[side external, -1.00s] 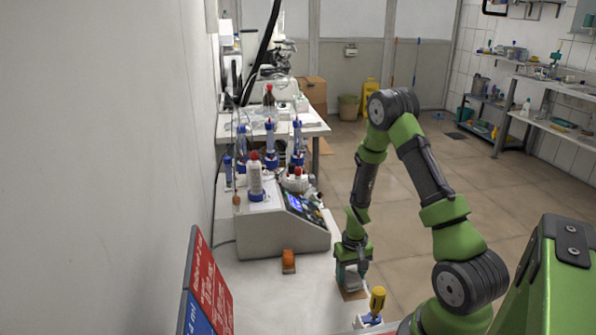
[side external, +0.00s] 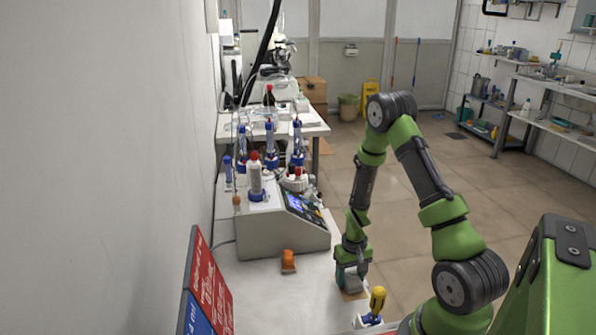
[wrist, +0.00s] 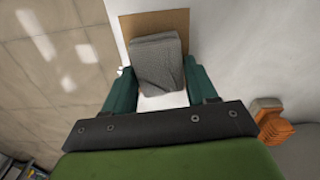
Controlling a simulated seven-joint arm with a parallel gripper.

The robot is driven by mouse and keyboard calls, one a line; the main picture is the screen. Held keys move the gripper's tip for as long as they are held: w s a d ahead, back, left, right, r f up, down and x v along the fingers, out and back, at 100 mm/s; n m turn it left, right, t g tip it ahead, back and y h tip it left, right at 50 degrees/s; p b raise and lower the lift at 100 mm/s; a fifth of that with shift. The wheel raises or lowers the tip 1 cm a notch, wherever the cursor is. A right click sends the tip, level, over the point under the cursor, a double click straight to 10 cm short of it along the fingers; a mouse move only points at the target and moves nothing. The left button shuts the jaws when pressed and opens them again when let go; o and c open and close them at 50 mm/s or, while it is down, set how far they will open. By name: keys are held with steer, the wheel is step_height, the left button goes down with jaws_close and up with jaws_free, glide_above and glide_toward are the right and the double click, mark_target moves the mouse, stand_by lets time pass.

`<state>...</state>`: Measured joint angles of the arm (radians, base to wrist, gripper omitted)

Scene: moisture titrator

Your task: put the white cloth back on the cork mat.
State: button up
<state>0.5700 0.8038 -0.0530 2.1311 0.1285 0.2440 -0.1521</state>
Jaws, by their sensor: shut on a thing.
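My gripper (wrist: 161,84) has its green fingers shut on the sides of the white cloth, a folded, greyish block (wrist: 157,60) in the wrist view. The cork mat (wrist: 150,22) shows as brown strips beyond and beside the cloth; the cloth covers most of it. In the side view my gripper (side external: 351,278) points down over the mat (side external: 354,296) near the table's right edge. The cloth is small there and partly hidden by the fingers. I cannot tell whether the cloth touches the mat.
An orange object (side external: 288,262) stands on the white table left of my gripper. A yellow-handled tool in a blue and white holder (side external: 371,319) is close in front. The grey titrator (side external: 270,230) stands behind to the left. The floor lies beyond the table's right edge.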

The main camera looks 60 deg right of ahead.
steer(key=shift+f, duration=0.2)
steer(key=o, duration=1)
steer(key=shift+r, duration=0.1)
steer(key=shift+r, duration=3.9)
